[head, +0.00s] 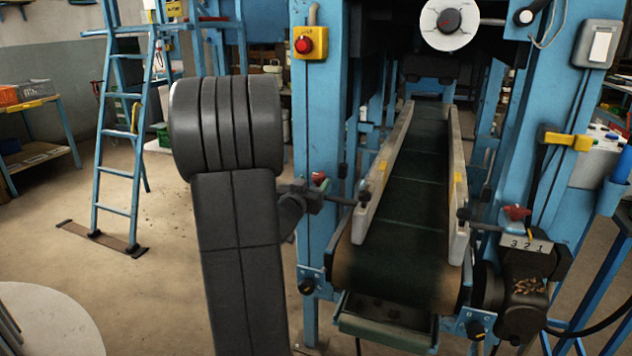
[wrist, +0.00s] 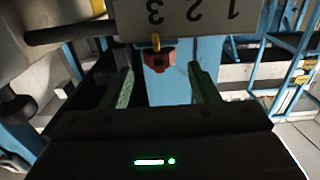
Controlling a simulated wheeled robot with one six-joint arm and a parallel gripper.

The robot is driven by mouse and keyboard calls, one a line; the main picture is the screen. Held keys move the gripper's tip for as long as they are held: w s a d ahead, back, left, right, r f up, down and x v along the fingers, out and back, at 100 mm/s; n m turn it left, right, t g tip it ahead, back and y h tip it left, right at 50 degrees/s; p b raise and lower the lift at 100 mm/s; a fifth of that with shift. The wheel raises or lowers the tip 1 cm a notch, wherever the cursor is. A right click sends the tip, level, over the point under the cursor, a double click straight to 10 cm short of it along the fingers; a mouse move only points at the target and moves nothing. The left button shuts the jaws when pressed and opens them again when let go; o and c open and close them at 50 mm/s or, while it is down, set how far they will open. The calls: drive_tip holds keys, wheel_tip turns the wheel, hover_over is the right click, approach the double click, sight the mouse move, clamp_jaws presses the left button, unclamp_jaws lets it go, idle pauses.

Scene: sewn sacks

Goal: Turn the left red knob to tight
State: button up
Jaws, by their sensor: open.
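The left red knob (head: 318,179) shows beside my arm in the head view, on the left side of the conveyor. In the wrist view a red knob (wrist: 159,60) with a small yellow piece on top is just ahead of my gripper (wrist: 163,88). The two fingers are open, one on each side of the knob's line, with gaps on both sides. A pale plate (wrist: 180,17) with upside-down numbers sits above the knob. The right red knob (head: 516,212) stands clear of my arm. My gripper is hidden behind my arm in the head view.
The conveyor belt (head: 415,190) runs between pale side rails (head: 458,215). Blue posts (head: 323,110) stand close to my arm. A blue ladder (head: 120,130) is at the left, with open floor around it. A dark rod (wrist: 65,32) shows at upper left in the wrist view.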

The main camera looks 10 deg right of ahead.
sight(314, 180)
drive_tip(key=shift+x, duration=1.7)
drive_tip(key=c, duration=1)
drive_tip(key=shift+o, duration=0.2)
